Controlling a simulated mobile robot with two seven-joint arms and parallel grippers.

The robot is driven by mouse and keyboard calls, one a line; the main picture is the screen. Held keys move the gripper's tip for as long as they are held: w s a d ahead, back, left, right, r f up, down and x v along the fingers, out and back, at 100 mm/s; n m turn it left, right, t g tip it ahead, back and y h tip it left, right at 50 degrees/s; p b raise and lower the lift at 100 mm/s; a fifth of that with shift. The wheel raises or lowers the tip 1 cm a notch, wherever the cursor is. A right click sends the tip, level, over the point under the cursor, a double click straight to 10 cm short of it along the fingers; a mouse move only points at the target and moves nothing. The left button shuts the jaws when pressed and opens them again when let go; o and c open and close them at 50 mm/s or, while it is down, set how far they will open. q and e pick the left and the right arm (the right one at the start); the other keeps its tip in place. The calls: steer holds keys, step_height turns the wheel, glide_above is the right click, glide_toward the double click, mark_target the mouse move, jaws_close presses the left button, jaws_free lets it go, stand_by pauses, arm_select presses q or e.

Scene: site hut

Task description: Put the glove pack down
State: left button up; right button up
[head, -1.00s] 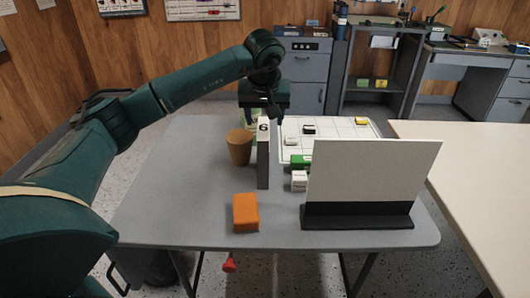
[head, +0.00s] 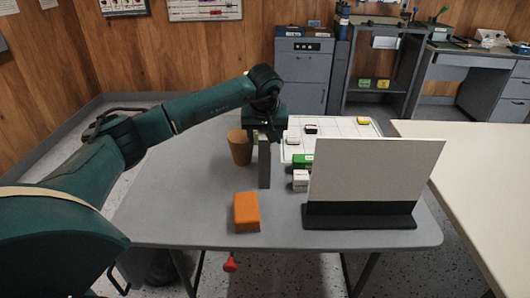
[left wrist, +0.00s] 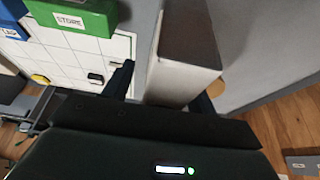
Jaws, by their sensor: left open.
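My left gripper (head: 264,133) is open, directly over the tall narrow grey block (head: 264,165) on the grey table. In the left wrist view, my left gripper (left wrist: 165,85) has its fingers apart on either side of a grey-white block (left wrist: 185,70). I cannot tell whether they touch it. No thing is clearly marked as the glove pack. An orange block (head: 246,212) lies at the table's front, apart from the gripper. My right gripper is not in view.
A tan cup (head: 239,147) stands just left of the grey block. A green box (head: 302,160), a small white box (head: 300,181) and a white upright panel on a black base (head: 358,216) are to the right. A gridded white board (head: 345,128) lies behind. The table's left is clear.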

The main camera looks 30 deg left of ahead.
arm_select(q)
steer(key=shift+f, duration=0.25)
stand_by(0.4)
steer(key=shift+c, duration=0.4)
steer(key=c, duration=1.1)
